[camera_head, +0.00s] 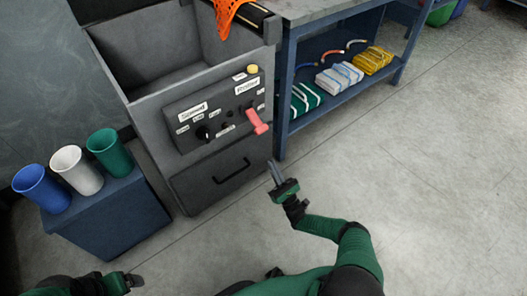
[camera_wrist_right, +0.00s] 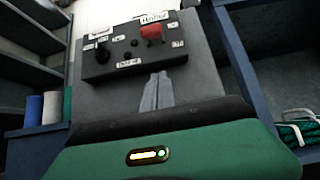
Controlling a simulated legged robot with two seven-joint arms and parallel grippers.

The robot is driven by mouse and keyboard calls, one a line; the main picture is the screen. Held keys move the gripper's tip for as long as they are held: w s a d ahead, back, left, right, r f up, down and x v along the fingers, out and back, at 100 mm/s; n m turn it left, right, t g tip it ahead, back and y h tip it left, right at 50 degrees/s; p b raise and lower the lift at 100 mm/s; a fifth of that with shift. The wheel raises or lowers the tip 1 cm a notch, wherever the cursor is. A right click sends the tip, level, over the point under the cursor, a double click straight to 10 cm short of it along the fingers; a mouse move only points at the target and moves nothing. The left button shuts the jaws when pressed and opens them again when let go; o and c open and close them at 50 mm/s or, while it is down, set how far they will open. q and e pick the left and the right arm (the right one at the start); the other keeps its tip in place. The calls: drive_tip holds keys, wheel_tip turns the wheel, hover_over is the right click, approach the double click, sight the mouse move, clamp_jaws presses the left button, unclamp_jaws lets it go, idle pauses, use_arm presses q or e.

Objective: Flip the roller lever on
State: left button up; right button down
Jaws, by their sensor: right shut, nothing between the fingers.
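The roller lever (camera_head: 256,121) is a red handle on the right side of the dark control panel (camera_head: 190,143). It hangs down and outward from under the roller label (camera_head: 246,88). In the right wrist view the red lever (camera_wrist_right: 151,33) is at the upper middle, above the fingertips. My right gripper (camera_head: 274,167) is shut and empty, below and slightly right of the lever, apart from it. Its closed fingers (camera_wrist_right: 158,90) point up toward the panel in the wrist view. My left gripper (camera_head: 135,281) is at the lower left edge; its finger opening is unclear.
A black knob (camera_head: 203,133) sits left of the lever and a yellow button (camera_head: 252,69) above it. A drawer (camera_head: 215,178) is below the panel. Blue, white and green cups stand on a blue cabinet (camera_head: 112,222). A blue shelf (camera_head: 283,110) stands right. Floor at right is clear.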

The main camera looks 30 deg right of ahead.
approach(256, 122)
drive_tip(key=w, duration=0.4)
drive_tip(key=shift+d+r, duration=0.1)
drive_tip(key=shift+d, duration=0.05)
idle(0.3)
